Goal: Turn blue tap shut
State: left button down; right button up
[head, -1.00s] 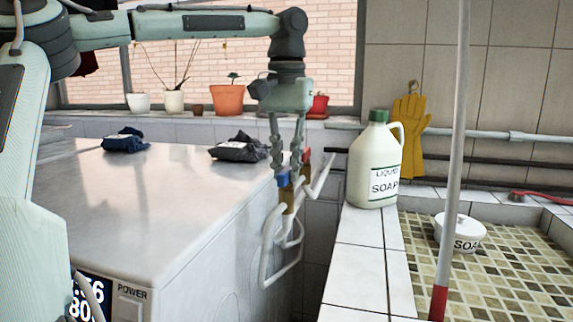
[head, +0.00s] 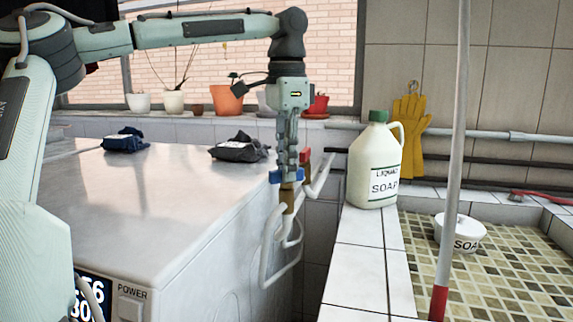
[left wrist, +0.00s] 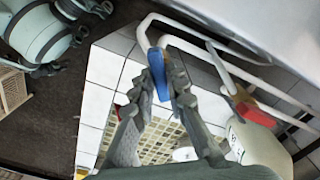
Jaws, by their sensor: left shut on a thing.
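The blue tap handle (head: 287,176) sits on a brass valve at the top of white pipes (head: 283,235), beside the washing machine's right edge. My left gripper (head: 287,168) points straight down with its fingers on the blue handle. In the left wrist view the blue handle (left wrist: 158,75) is between the fingertips (left wrist: 167,88), and the gripper is shut on it. A red tap handle (head: 304,157) is just behind and to the right; it also shows in the left wrist view (left wrist: 255,115). My right gripper is not in view.
The white washing machine (head: 150,215) fills the left, with dark cloths (head: 238,149) on top. A liquid soap jug (head: 374,165) stands to the right on the tiled ledge (head: 360,265). A pole (head: 451,150) rises over the mosaic sink (head: 510,275).

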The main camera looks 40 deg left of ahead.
pick_arm(q)
jog(key=m, duration=0.3)
jog(key=shift+m, duration=2.1)
jog(key=c, duration=1.5)
grip_release()
jog(key=shift+c, duration=0.2)
notch_tip(320, 180, up, 12)
